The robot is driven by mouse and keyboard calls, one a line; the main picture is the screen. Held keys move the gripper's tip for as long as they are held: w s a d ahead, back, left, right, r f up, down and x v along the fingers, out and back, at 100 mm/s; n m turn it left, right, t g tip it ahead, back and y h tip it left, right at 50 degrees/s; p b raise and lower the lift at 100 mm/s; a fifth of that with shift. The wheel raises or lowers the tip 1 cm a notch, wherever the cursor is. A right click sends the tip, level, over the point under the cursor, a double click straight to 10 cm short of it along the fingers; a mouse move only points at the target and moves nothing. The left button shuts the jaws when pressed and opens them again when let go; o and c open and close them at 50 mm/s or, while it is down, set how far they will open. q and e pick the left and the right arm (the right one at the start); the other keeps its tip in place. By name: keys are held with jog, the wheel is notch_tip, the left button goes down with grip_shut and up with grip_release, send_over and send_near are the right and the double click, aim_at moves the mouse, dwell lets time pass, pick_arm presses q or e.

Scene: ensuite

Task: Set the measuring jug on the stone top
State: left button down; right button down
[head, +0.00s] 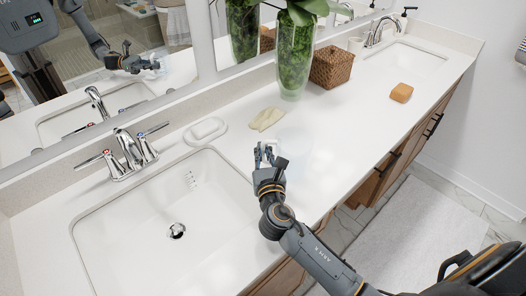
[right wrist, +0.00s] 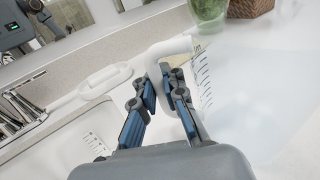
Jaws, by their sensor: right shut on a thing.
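The measuring jug (right wrist: 245,95) is pale and see-through, with dark scale marks on its wall, and fills the right side of the right wrist view. In the head view it is only a faint clear shape (head: 294,142) just beyond my right gripper (head: 265,155). In the right wrist view the fingers (right wrist: 161,88) are shut on the jug's white handle (right wrist: 172,47). The jug is over the white stone top (head: 335,125), right of the near basin; I cannot tell whether its base touches. My left gripper is not in view.
A glass vase with greenery (head: 294,60), a wicker basket (head: 331,67), a folded cloth (head: 266,118), a soap dish (head: 205,131) and an orange-brown block (head: 401,92) stand on the top. The near basin (head: 165,225) is left of my gripper. Clear surface lies toward the far basin (head: 408,62).

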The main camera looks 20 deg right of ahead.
jog(key=shift+f, duration=0.2)
jog(key=c, duration=1.4)
grip_release()
jog(key=shift+r, duration=0.1)
jog(key=shift+r, duration=0.25)
jog(key=b+v, duration=0.1)
jog(key=v, duration=1.1)
jog(key=shift+f+b, duration=0.1)
jog(key=shift+b, duration=0.25)
